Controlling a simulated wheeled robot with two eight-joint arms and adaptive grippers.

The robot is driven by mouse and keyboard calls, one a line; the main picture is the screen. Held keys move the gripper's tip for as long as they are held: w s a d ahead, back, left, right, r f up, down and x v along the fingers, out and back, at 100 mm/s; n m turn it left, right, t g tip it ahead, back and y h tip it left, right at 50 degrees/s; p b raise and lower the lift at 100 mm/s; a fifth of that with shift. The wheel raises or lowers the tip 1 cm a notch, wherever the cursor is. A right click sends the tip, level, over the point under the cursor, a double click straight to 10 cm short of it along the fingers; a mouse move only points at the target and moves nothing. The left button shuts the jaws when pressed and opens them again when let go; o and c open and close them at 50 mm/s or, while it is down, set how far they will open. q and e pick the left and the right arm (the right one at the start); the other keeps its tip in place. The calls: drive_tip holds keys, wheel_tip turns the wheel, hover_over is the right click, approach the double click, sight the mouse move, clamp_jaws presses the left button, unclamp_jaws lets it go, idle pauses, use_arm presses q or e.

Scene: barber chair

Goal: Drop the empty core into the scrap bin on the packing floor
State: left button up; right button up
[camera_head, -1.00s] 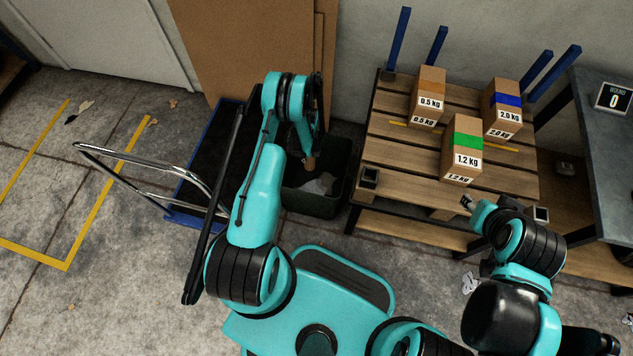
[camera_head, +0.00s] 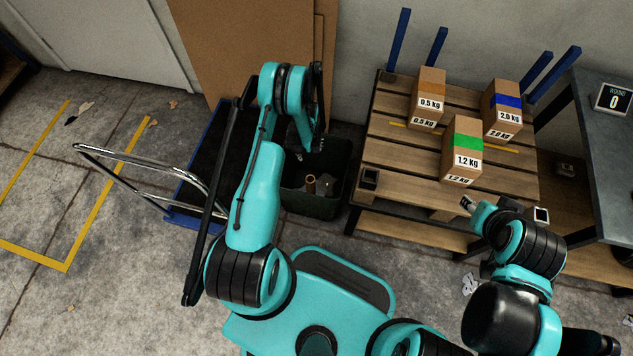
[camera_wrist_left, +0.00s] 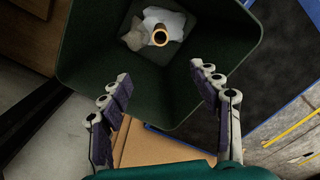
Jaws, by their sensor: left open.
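The empty core (camera_head: 310,184) is a small brown cardboard tube inside the dark green scrap bin (camera_head: 325,208). In the left wrist view the core (camera_wrist_left: 160,37) shows its round open end, amid pale crumpled scrap at the bottom of the bin (camera_wrist_left: 95,45). My left gripper (camera_head: 312,152) is above the bin, apart from the core. In the left wrist view its two fingers (camera_wrist_left: 161,72) are spread wide with nothing between them. My right gripper (camera_head: 467,203) is by the front edge of the wooden bench; its fingers are too small to read.
A slatted bench (camera_head: 400,185) right of the bin holds three labelled boxes, including a green-banded one (camera_head: 463,150). A blue-edged cart with a chrome handle (camera_head: 150,190) stands left of the bin. Cardboard sheets (camera_head: 240,50) lean behind. The floor at left is mostly clear.

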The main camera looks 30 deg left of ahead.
use_arm(q)
wheel_tip(320, 180, up, 8)
idle(0.6)
